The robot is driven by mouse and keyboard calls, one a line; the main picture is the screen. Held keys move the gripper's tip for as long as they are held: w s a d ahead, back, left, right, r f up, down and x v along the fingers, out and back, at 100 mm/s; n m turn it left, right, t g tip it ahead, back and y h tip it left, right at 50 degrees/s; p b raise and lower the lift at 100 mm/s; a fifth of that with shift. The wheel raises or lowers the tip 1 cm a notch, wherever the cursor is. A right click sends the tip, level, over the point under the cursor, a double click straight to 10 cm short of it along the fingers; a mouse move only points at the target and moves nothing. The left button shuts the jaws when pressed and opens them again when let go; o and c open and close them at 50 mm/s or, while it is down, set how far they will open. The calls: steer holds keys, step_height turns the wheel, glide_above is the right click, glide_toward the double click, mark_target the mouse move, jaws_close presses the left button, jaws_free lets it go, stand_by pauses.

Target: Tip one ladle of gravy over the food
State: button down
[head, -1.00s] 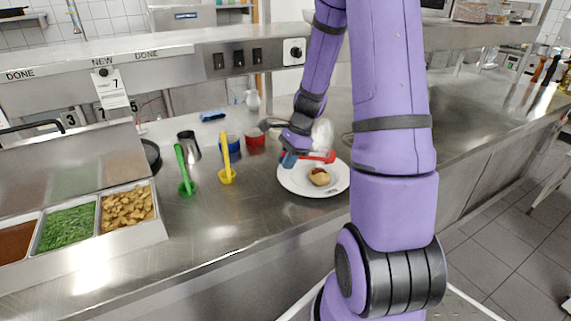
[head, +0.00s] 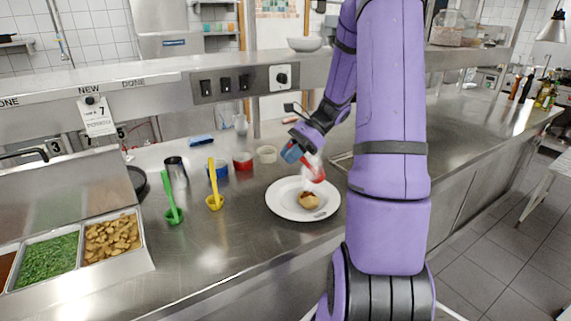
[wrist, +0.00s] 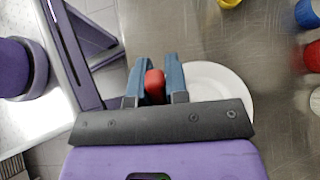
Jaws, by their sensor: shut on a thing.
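My gripper (head: 302,157) is shut on a red handle (head: 314,170), seemingly a ladle's, just above the white plate (head: 279,207). A small round tan food (head: 309,201) with a darker brown top sits on the plate. In the wrist view my gripper's blue fingers (wrist: 155,82) close on the red handle (wrist: 154,86); the plate (wrist: 235,82) shows behind them. The ladle's bowl is not clear in either view, so I cannot tell whether it holds gravy. A whitish haze hangs between gripper and food.
Green (head: 171,200) and yellow (head: 212,188) ladles stand left of the plate. A metal jug (head: 177,172), blue (head: 219,171), red (head: 243,162) and cream (head: 267,154) pots stand behind. Food bins (head: 111,240) are at left. The front counter is clear.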

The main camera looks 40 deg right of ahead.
steer(key=d+r+y, duration=0.1)
steer(key=s+d+r+y, duration=0.1)
steer(key=d+r, duration=0.1)
steer(key=shift+t, duration=0.4)
steer(key=s+d+r+t+y, duration=0.1)
steer(key=s+d+r+y, duration=0.1)
steer(key=d+r+y, duration=0.3)
steer(key=shift+d+r+t, duration=0.15)
steer(key=shift+d+t, duration=0.15)
steer(key=shift+d, duration=0.7)
